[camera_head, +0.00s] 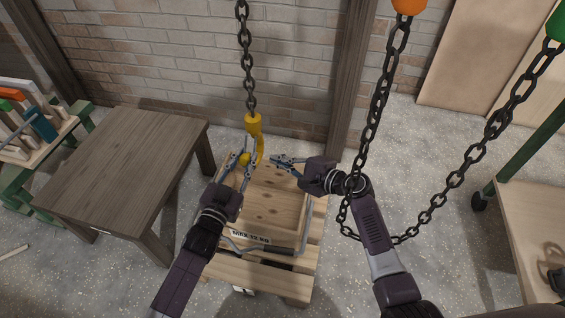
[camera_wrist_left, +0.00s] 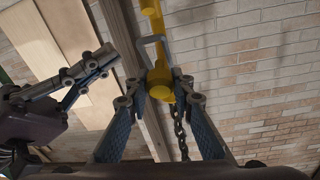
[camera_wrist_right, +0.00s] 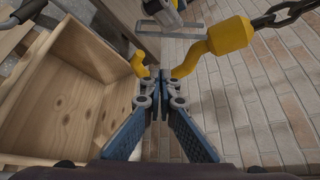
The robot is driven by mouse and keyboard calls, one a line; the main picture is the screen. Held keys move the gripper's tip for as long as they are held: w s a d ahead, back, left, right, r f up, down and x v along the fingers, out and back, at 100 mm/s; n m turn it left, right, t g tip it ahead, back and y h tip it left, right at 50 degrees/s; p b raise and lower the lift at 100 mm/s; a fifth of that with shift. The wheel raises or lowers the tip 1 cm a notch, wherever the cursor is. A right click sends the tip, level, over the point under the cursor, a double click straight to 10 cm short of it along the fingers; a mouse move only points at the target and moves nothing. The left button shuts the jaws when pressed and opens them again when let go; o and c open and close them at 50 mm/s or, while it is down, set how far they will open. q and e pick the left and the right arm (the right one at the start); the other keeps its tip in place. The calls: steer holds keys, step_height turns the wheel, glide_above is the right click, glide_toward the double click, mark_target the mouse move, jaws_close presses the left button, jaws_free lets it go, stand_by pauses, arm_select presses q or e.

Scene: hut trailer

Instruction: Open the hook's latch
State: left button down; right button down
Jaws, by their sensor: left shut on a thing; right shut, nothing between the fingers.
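The yellow hook (camera_head: 254,125) hangs from a dark chain above the wooden crate. In the right wrist view, its thick yellow collar (camera_wrist_right: 230,35) and curled end (camera_wrist_right: 138,66) show, with a grey latch bar (camera_wrist_right: 172,33) near it. The grey latch (camera_wrist_left: 146,45) also shows beside the hook (camera_wrist_left: 160,75) in the left wrist view. My left gripper (camera_head: 241,163) is shut on the hook's lower part. My right gripper (camera_head: 273,160) is shut and empty just right of the hook. Its closed tips (camera_wrist_right: 164,76) appear in line with the hook's gap; contact cannot be told.
A wooden crate (camera_head: 277,208) with a metal handle stands on a pallet (camera_head: 290,287) below the hook. A brown table (camera_head: 125,165) is at left. A hanging chain loop (camera_head: 440,190) drops at right, close by my right arm. A brick wall is behind.

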arm_select(q)
steer(key=shift+r, duration=0.15)
arm_select(e)
steer(key=shift+w+a+r, duration=0.1)
steer(key=shift+w+a, duration=0.05)
steer(key=shift+a, duration=0.8)
steer(key=shift+w+a+r, duration=0.1)
steer(key=shift+w+a, duration=0.05)
steer(key=shift+a, duration=0.8)
steer(key=shift+w+a+r, duration=0.1)
steer(key=shift+w+a, duration=0.05)
steer(key=shift+a, duration=0.8)
